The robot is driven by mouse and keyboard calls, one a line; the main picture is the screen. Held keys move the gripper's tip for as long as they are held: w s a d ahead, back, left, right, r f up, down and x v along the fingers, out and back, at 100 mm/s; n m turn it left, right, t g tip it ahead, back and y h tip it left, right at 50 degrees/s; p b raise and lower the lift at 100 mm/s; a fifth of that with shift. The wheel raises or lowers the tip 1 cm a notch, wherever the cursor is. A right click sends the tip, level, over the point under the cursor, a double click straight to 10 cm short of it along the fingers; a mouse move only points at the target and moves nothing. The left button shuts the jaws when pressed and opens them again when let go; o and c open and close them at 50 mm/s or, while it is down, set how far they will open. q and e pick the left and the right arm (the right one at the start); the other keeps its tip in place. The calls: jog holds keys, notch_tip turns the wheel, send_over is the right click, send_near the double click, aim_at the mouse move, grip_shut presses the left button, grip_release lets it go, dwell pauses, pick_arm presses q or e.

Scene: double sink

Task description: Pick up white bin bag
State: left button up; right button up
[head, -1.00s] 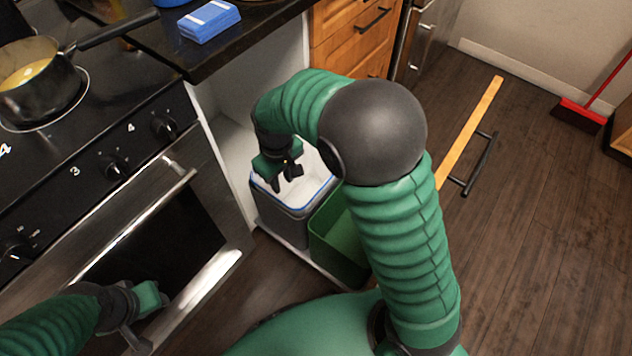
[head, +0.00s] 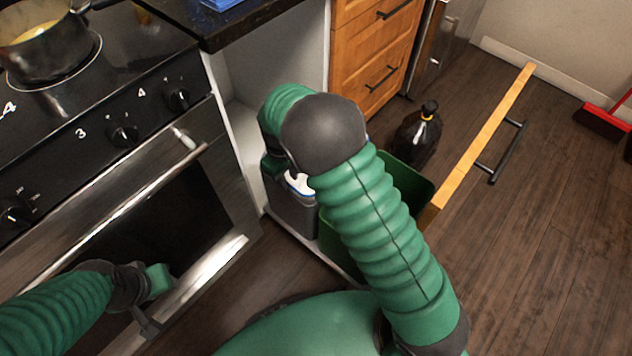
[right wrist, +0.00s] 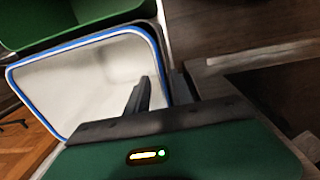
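The white bin bag (head: 301,184) lines a grey bin (head: 293,215) inside the pull-out cabinet. In the right wrist view the bag (right wrist: 85,80) shows as a white interior with a blue rim. My right gripper (right wrist: 160,90) is open at the bag's rim. One finger is over the inside of the bag and the other is outside, with the rim between them. In the head view my right arm mostly hides this gripper and part of the bag. My left gripper (head: 152,300) is in front of the oven, and its finger opening is unclear.
A green bin (head: 335,245) stands beside the grey one. The orange-wood drawer front (head: 490,130) with a dark handle is pulled out. The oven (head: 150,210) is at left. Open floor lies at right.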

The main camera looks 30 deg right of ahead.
aim_at(289, 183)
notch_tip(289, 183, down, 4)
jog(key=shift+r+b, duration=0.25)
jog(key=shift+b, duration=0.25)
jog(key=shift+r, duration=0.15)
grip_shut()
dwell(0.7)
